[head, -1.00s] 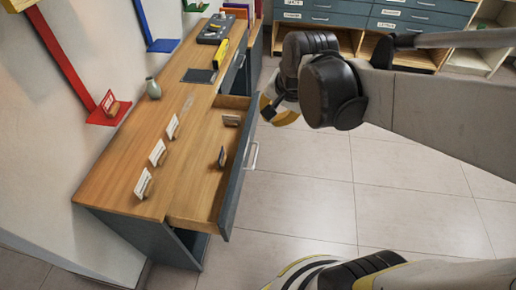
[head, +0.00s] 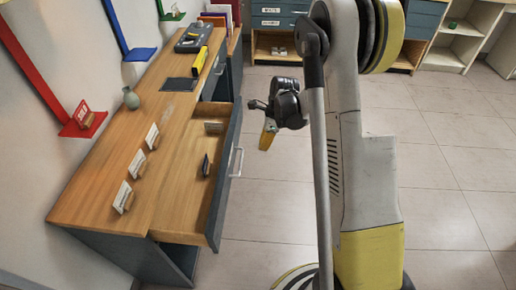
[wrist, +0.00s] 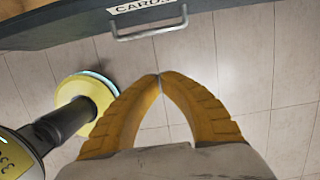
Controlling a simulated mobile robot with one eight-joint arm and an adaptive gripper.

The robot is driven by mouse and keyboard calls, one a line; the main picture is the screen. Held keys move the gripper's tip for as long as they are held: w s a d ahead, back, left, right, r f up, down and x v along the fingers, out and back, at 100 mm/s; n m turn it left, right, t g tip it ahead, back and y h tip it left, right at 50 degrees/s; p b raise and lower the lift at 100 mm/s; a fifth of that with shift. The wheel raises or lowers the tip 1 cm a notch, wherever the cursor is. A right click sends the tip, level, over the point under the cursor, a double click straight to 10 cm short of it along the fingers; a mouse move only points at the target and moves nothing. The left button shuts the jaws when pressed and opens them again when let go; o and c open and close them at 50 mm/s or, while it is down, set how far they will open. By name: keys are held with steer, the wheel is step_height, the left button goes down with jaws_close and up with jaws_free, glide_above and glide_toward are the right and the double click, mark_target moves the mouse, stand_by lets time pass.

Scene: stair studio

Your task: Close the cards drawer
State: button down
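The cards drawer (head: 229,180) stands pulled out of the wooden-topped counter in the head view, with its grey-blue front facing right. Its silver handle (head: 237,162) is on that front. In the wrist view the drawer front (wrist: 75,25) crosses the top, with a partly cut-off label reading "CARD" and the handle (wrist: 150,34) below it. My gripper (head: 266,138) is right of the drawer front, apart from it. In the wrist view its yellow fingers (wrist: 160,77) meet at the tips with nothing between them, short of the handle.
The drawer holds small upright items (head: 207,165). Drawer cabinets stand at the back. The tiled floor (head: 270,205) right of the drawer is clear.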

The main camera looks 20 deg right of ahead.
steer(key=w+a+f+b, duration=0.3)
steer(key=a+f+b, duration=0.2)
steer(key=f, duration=0.3)
steer(key=shift+f, duration=0.35)
